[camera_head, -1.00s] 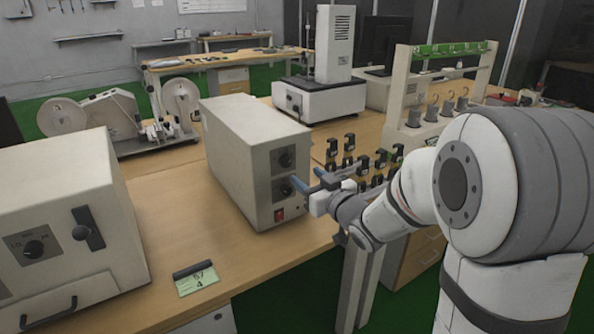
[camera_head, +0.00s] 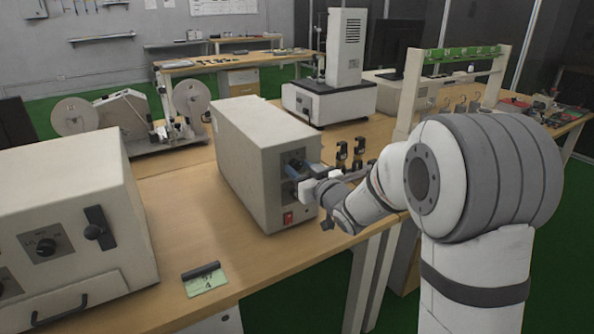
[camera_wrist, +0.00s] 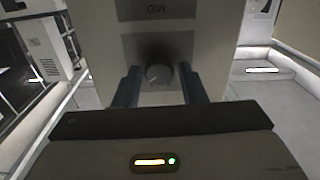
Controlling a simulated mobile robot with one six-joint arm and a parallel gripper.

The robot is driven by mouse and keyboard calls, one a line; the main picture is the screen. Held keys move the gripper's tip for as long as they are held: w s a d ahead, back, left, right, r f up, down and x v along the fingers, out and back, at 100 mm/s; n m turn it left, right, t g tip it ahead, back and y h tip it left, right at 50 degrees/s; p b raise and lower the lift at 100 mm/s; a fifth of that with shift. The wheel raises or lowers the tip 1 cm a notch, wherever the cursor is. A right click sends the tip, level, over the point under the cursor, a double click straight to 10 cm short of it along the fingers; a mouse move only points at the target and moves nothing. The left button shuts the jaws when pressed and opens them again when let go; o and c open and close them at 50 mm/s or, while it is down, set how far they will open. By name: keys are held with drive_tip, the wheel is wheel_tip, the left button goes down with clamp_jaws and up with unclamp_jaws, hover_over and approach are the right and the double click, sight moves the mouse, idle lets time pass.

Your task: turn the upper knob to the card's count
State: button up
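The beige box (camera_head: 250,160) on the bench has two dark knobs on its narrow front, one above the other. In the wrist view a dark round knob (camera_wrist: 158,75) sits between the two fingers of my gripper (camera_wrist: 160,90), with a gap on each side. The fingers are open around it. A label there reads MID upside down. A green card (camera_head: 207,285) with a black bar lies at the bench's front edge; its writing is too small to read surely.
A red switch (camera_head: 288,217) is low on the same box front. A larger beige unit (camera_head: 70,210) with a knob and handles stands at the left. Black clamp-like parts (camera_head: 342,153) stand to the right of the box. The bench between the two units is clear.

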drive_tip(key=c, duration=0.7)
drive_tip(key=shift+o, duration=0.2)
drive_tip(key=shift+m, duration=1.4)
drive_tip(key=o, duration=1)
drive_tip(key=shift+c, duration=0.2)
drive_tip(key=v, duration=0.7)
drive_tip(key=shift+s+d, duration=0.2)
drive_tip(key=shift+s, duration=0.15)
